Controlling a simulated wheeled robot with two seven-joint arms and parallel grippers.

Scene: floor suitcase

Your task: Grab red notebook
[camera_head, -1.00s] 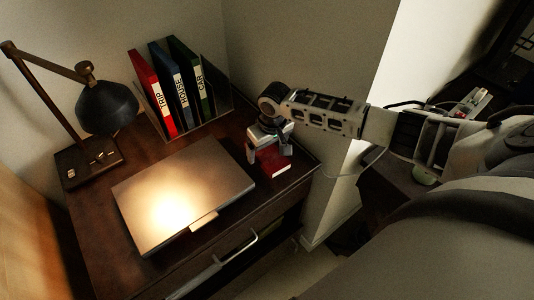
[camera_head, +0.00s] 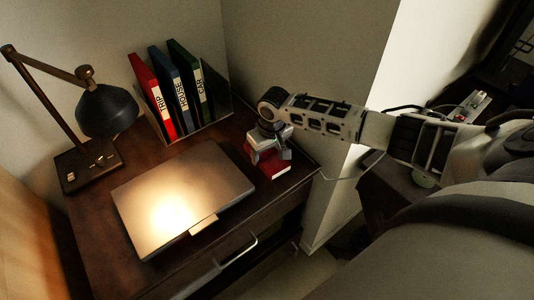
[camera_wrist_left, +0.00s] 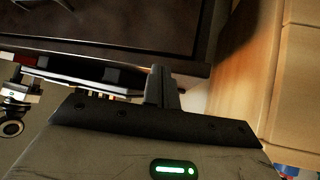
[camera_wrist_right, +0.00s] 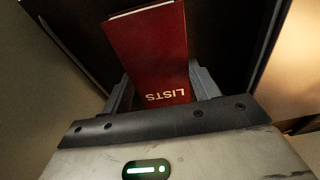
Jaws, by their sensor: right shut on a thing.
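The red notebook (camera_head: 270,163) is at the right end of the dark desk, beside the closed laptop. In the right wrist view it is a dark red cover (camera_wrist_right: 150,50) with "LISTS" in pale letters. My right gripper (camera_head: 268,150) points down over it, with a finger (camera_wrist_right: 205,84) on each side. It is shut on the notebook; I cannot tell whether the notebook is clear of the desk. My left gripper (camera_wrist_left: 163,90) shows only in the left wrist view, with its fingers together and nothing between them.
A silver laptop (camera_head: 183,195) lies closed left of the notebook. Red, blue and green binders (camera_head: 178,90) stand in a holder behind it. A black lamp (camera_head: 105,108) stands at the left. A wall is close on the right. A drawer handle (camera_head: 238,252) is on the front.

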